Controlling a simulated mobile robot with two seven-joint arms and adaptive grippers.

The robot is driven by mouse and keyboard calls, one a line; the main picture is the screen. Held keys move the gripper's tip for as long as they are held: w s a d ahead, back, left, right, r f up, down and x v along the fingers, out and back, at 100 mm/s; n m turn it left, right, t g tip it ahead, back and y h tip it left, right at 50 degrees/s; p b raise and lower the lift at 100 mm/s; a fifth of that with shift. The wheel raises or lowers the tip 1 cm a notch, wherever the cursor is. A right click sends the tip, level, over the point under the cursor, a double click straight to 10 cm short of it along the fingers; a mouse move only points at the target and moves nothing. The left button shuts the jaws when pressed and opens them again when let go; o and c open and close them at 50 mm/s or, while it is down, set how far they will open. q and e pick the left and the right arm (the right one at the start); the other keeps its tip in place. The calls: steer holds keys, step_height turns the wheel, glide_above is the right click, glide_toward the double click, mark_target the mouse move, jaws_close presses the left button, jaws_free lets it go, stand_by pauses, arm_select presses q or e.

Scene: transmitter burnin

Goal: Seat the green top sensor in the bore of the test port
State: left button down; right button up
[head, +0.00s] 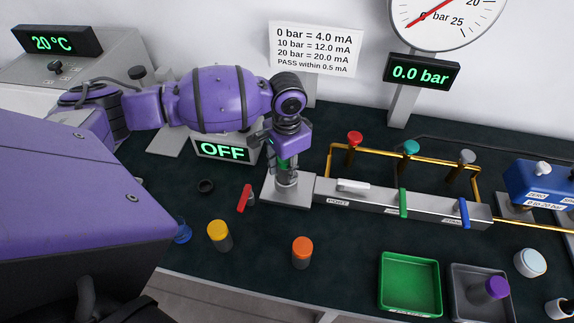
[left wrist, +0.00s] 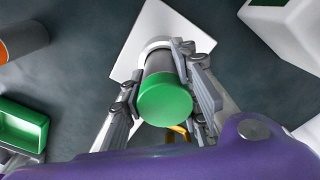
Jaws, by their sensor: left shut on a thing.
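The green top sensor (left wrist: 165,100) has a green cap and a dark grey body. It is upright between the fingers of my left gripper (left wrist: 163,88), which is shut on it. In the head view my left gripper (head: 286,170) stands over the test port (head: 287,184), a metal cylinder on a pale square plate (head: 290,198). In the left wrist view the sensor's lower end lines up with the port's pale ring (left wrist: 152,45). I cannot tell how deep it sits in the bore. My right gripper is not in view.
A grey manifold (head: 380,200) with valve handles adjoins the port on the right. A yellow-topped sensor (head: 220,237), an orange-topped sensor (head: 302,254) and a red piece (head: 244,199) stand or lie in front. A green tray (head: 386,299) and a grey tray (head: 460,305) are at front right.

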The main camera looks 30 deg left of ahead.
arm_select(q)
steer(key=shift+f, duration=0.8)
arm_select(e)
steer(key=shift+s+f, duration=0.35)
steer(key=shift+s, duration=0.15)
arm_select(q)
steer(key=c, duration=1.3)
jaws_free()
steer(key=shift+o, duration=0.2)
step_height(320, 180, up, 12)
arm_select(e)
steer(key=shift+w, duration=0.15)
